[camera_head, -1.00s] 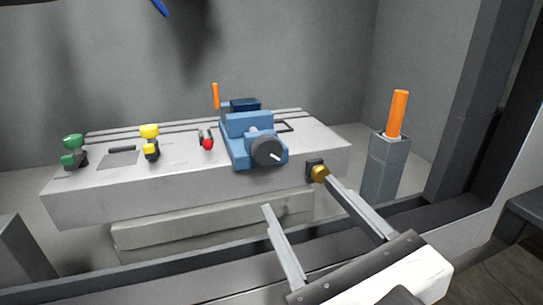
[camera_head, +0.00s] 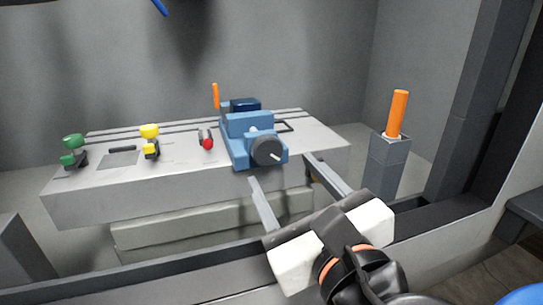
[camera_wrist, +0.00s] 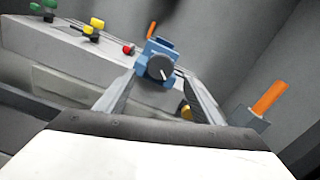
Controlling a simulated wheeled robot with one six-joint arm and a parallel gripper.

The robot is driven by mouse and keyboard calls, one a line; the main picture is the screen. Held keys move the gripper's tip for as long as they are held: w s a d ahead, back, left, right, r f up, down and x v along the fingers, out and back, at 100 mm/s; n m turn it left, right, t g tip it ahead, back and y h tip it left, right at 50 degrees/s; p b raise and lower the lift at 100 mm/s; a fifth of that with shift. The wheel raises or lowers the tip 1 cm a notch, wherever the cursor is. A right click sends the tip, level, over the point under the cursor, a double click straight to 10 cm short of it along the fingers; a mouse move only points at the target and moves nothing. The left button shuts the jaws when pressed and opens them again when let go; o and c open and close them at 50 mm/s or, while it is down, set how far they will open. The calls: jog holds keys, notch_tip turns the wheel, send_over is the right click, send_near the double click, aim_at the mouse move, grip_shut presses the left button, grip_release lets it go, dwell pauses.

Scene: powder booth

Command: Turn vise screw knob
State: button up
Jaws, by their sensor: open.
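The blue vise (camera_head: 247,125) stands on the grey bench, its round dark screw knob (camera_head: 267,150) facing me with a white mark on its face. In the wrist view the knob (camera_wrist: 160,68) appears between and beyond my fingers, with the vise body (camera_wrist: 157,48) behind it. My gripper (camera_head: 281,168) is open and empty, its two long grey fingers pointing at the front of the bench, just short of and below the knob. In the wrist view its fingers (camera_wrist: 168,78) lie either side of the knob. I see no contact with the knob.
The bench (camera_head: 100,201) also carries a green control (camera_head: 73,151), a yellow control (camera_head: 150,142) and a red-tipped lever (camera_head: 207,142). An orange handle (camera_head: 397,113) stands on a grey post (camera_head: 387,160) at right. A brass knob (camera_wrist: 186,111) is near the right finger.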

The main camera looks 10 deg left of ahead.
aim_at(269, 154)
jog(key=shift+x, duration=3.65)
jog(key=shift+d, duration=0.1)
jog(key=c, duration=1.1)
